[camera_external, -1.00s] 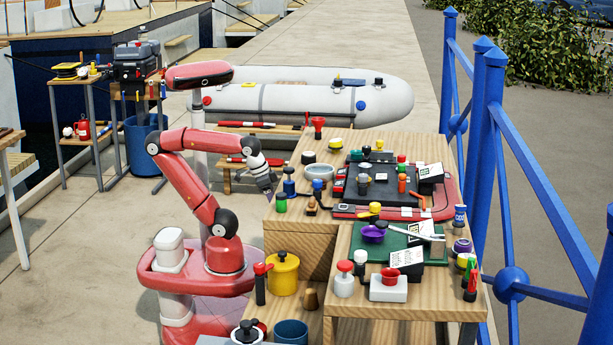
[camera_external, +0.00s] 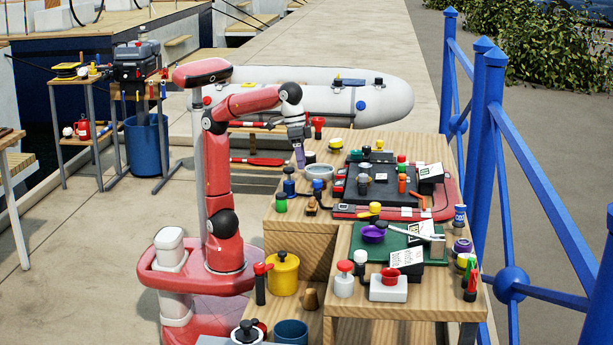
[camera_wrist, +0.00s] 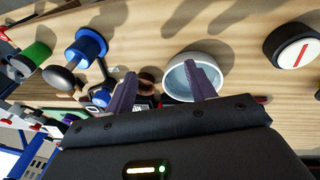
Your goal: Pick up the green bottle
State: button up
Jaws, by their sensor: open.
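A small green cylinder with a dark top, which looks like the green bottle (camera_external: 280,203), stands at the left edge of the wooden table, in front of a blue bottle (camera_external: 289,188). A similar green one (camera_wrist: 38,54) lies at the left of the wrist view, beside the blue one (camera_wrist: 88,46). My gripper (camera_external: 300,163) is above the table's back left part, near a bowl (camera_external: 318,171) and behind the green bottle. Its two purple fingers (camera_wrist: 160,80) are apart with nothing held between them. Another small green item (camera_external: 469,268) stands at the right edge.
The bowl (camera_wrist: 176,82) is close to the right finger. A dark round item with a red mark (camera_wrist: 293,46) is at the right. A black case (camera_external: 378,182) and red tray (camera_external: 440,205) crowd the table. A blue railing (camera_external: 540,180) runs along the right.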

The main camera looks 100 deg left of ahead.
jog(key=w+d+r, duration=0.3)
jog(key=d, duration=0.7)
jog(key=m+t, duration=0.3)
send_over(280, 194)
jog(key=s, duration=0.2)
jog(key=shift+w+d+f+y, duration=0.1)
jog(key=shift+d+f+y, duration=0.1)
jog(key=shift+y, duration=0.2)
jog(key=shift+g, duration=0.3)
jog(key=x, duration=0.4)
jog(key=b+x, duration=0.1)
jog(key=x, duration=0.2)
jog(key=shift+s+a+f, duration=0.15)
jog(key=shift+s+a, duration=0.05)
jog(key=shift+a, duration=0.2)
jog(key=c, duration=1.1)
jog(key=shift+o, duration=0.2)
